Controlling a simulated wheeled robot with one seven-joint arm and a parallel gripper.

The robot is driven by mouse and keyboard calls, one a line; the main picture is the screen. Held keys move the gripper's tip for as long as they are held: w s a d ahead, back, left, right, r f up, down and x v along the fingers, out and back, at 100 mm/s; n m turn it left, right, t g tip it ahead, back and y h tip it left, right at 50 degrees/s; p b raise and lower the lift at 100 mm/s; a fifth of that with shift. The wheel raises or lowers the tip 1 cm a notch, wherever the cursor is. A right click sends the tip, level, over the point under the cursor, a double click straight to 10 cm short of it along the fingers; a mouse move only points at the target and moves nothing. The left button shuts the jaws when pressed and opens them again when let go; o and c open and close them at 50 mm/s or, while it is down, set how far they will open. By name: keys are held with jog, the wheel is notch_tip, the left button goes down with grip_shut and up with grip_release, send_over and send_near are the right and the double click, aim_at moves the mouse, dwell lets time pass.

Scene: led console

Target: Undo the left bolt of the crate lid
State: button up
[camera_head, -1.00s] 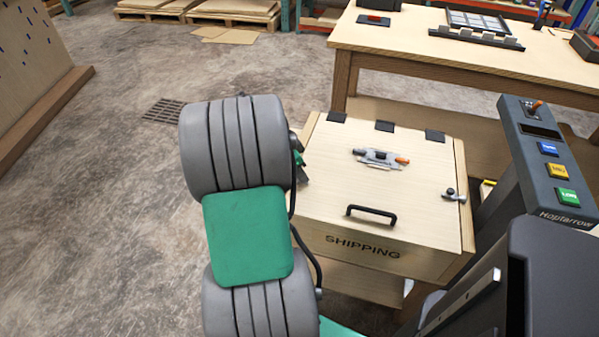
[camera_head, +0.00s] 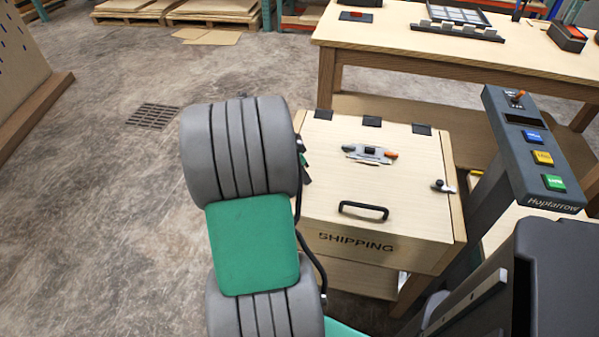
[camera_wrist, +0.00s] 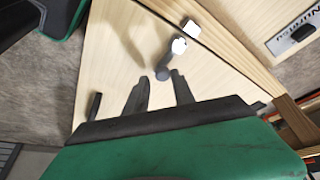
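The wooden shipping crate has a closed, pale lid (camera_head: 340,165) with a black handle (camera_head: 363,211) near its front. In the wrist view, a metal bolt (camera_wrist: 168,62) with a pale knob sits on the wood by an edge. My gripper (camera_wrist: 160,77) is open, its two dark fingers apart. The bolt's lower end shows at or just beyond the gap between the fingertips; I cannot tell whether they touch. In the head view my arm covers the lid's left edge, hiding the left bolt and most of the gripper. The right bolt (camera_head: 443,186) is in plain sight.
A grey-and-orange tool (camera_head: 369,153) lies on the lid. A console (camera_head: 530,150) with blue, yellow and green buttons stands right of the crate. A wooden workbench (camera_head: 430,50) is behind.

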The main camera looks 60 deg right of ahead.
jog(key=shift+o, duration=1.1)
jog(key=shift+w, duration=0.1)
jog(key=shift+w+a+r, duration=0.1)
jog(key=shift+r, duration=0.05)
jog(key=v, duration=0.7)
jog(key=shift+r+p, duration=0.25)
jog(key=shift+p, duration=0.2)
